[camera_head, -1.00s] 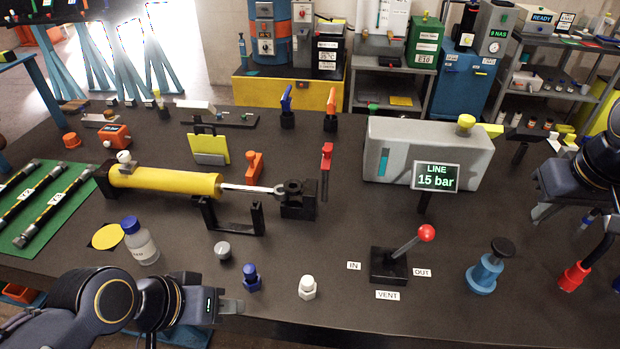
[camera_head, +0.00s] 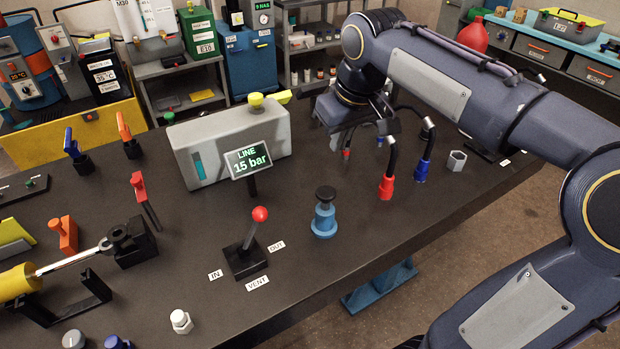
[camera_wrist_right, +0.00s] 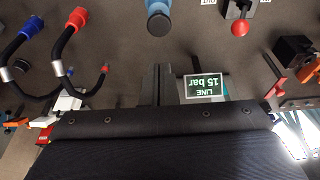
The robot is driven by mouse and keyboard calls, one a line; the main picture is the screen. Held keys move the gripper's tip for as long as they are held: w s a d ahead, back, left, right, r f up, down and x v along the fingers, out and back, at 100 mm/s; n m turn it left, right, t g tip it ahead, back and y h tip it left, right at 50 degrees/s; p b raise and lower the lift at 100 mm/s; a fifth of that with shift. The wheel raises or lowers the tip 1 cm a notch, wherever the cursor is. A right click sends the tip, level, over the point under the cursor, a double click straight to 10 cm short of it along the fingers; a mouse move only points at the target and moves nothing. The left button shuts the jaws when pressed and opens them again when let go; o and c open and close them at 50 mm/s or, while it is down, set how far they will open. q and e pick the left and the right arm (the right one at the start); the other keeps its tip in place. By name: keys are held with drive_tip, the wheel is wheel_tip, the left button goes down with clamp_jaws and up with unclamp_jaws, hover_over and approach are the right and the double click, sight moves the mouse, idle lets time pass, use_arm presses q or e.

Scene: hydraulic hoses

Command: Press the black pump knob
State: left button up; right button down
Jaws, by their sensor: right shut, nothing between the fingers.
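The black pump knob (camera_head: 325,193) tops a blue pump (camera_head: 323,222) that stands upright on the dark table, right of the red-balled lever. My right gripper (camera_head: 337,130) is above the table, behind the pump and apart from it, near the right end of the grey unit. In the right wrist view its fingers (camera_wrist_right: 163,84) are shut and empty, and the blue pump (camera_wrist_right: 158,9) shows at the top edge, partly cut off. My left gripper is out of view.
A red-balled lever (camera_head: 260,214) stands left of the pump. Behind is the grey unit (camera_head: 215,150) with a screen (camera_head: 248,160) reading LINE 15 bar. A red-ended hose (camera_head: 386,187) and a blue-ended hose (camera_head: 422,170) stand at right. The table in front of the pump is clear.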

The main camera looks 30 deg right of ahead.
sight(326, 191)
drive_tip(key=x, duration=0.9)
drive_tip(key=s+x, duration=0.1)
drive_tip(key=x, duration=0.4)
drive_tip(key=shift+f, duration=0.15)
drive_tip(key=shift+s, duration=0.1)
